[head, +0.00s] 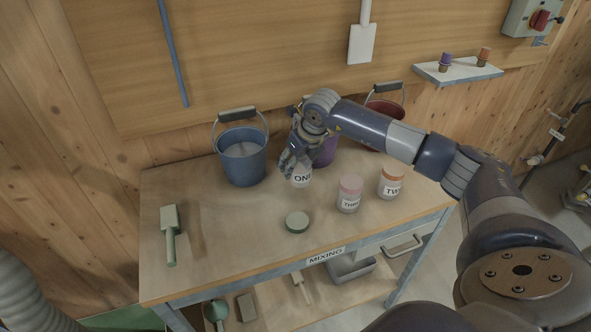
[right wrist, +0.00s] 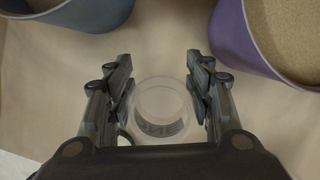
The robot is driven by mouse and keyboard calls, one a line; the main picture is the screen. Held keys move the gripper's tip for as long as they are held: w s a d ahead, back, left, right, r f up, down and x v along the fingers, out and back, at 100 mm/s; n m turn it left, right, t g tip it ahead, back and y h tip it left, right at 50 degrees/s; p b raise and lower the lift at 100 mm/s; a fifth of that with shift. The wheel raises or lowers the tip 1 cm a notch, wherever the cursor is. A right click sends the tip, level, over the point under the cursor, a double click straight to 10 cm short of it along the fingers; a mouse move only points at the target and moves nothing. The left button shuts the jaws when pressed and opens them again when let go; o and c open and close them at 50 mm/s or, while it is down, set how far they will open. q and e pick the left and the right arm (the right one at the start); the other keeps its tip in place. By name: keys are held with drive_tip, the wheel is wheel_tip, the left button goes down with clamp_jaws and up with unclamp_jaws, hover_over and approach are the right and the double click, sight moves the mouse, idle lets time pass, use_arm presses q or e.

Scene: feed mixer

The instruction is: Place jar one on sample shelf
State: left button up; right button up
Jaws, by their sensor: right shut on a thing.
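Jar one (head: 301,181), a clear jar with an "ONE" label, is at the back middle of the mixing table. In the right wrist view the jar (right wrist: 162,110) shows from above, with its round rim open and no lid on it. My right gripper (head: 292,165) reaches down over it, with one finger on each side, shut on the jar. Whether the jar touches the table cannot be told. A small white wall shelf (head: 457,76) at the upper right bears two small capped items. My left gripper is not in view.
A blue bucket (head: 241,160) stands left of the jar, and a purple bucket (head: 326,152) is close behind my gripper. Pink-lidded jar three (head: 349,194) and orange-lidded jar two (head: 391,182) stand to the right. A green lid (head: 297,222) lies in front.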

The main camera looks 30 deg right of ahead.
sight(296, 173)
wheel_tip(296, 173, down, 3)
drive_tip(key=shift+r+p, duration=0.1)
drive_tip(key=shift+p, duration=0.55)
drive_tip(key=shift+f, duration=0.3)
drive_tip(key=shift+f+b, duration=0.25)
drive_tip(key=shift+b, duration=0.05)
drive_tip(key=o, duration=1.1)
drive_tip(key=shift+r, duration=0.1)
drive_tip(key=shift+c, duration=0.2)
